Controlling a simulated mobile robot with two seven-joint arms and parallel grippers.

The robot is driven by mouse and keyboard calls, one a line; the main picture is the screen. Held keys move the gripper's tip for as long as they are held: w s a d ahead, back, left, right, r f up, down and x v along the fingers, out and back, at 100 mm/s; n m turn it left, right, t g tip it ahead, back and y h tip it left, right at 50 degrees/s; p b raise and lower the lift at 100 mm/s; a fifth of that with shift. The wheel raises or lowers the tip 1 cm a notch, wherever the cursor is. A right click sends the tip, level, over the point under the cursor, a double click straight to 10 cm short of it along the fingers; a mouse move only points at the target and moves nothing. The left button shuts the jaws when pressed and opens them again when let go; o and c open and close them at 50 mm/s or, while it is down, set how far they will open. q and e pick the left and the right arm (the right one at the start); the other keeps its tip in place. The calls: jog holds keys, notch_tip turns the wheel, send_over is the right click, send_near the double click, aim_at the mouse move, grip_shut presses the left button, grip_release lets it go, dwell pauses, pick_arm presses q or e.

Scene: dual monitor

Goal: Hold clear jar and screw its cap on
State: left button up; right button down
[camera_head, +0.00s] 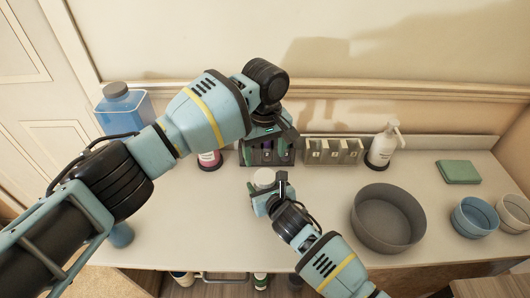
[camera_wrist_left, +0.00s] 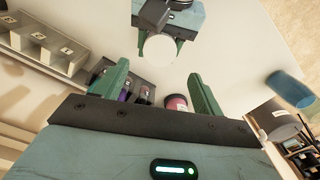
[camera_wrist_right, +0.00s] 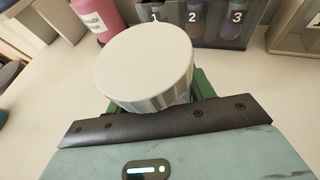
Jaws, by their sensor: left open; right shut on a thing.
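The white ribbed cap (camera_wrist_right: 146,66) sits on top of the clear jar (camera_wrist_right: 183,99), which is mostly hidden beneath it; I cannot tell how tightly it is seated. My right gripper (camera_head: 268,190) is shut on the jar above the counter. The cap shows in the head view (camera_head: 263,177) and the left wrist view (camera_wrist_left: 160,48), between the right gripper's green fingers. My left gripper (camera_head: 270,138) is open and empty, behind and above the jar, apart from it. In the left wrist view its two green fingers (camera_wrist_left: 155,78) stand wide apart, pointing toward the cap.
A numbered rack with tubes (camera_head: 262,154), a grey compartment holder (camera_head: 333,151), a pink bottle (camera_head: 209,160) and a white pump bottle (camera_head: 383,146) line the back. A grey bowl (camera_head: 388,218), blue bowl (camera_head: 473,217) and green cloth (camera_head: 458,171) lie right. A blue jug (camera_head: 128,105) stands left.

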aim_at(265, 176)
pick_arm(q)
jog(key=shift+f, duration=4.05)
jog(key=c, duration=1)
jog(key=shift+m, duration=1.8)
jog(key=o, duration=1.1)
